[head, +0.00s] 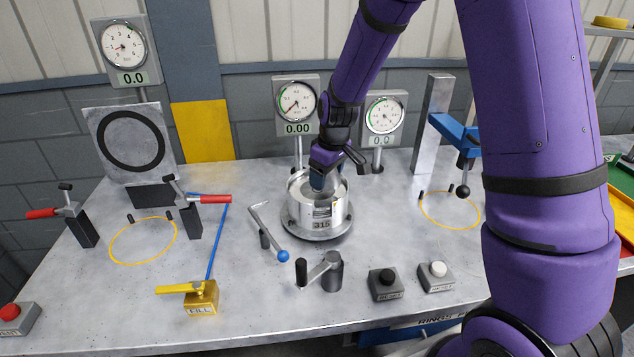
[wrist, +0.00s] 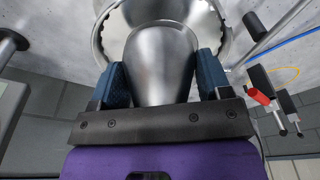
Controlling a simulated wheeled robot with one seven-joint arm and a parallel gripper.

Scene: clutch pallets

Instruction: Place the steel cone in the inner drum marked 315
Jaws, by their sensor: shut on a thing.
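The drum marked 315 (head: 321,225) is a metal cylinder on a round base in the middle of the bench. My gripper (head: 320,181) points down into its open top. In the wrist view my gripper (wrist: 163,80) is shut on the steel cone (wrist: 160,62), with a blue pad on each side. The drum's notched rim (wrist: 103,20) shows around and beyond the cone's far end. The cone's lower end is hidden, so I cannot tell whether it touches the drum's bottom. In the head view the arm and drum wall mostly hide the cone.
A lever with a blue ball (head: 283,255) and a black crank (head: 325,271) stand close to the drum. Gauges (head: 297,101) rise behind it. Red-handled clamps (head: 190,205) and a yellow valve (head: 201,296) are at the left. A blue press (head: 457,134) stands at the right.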

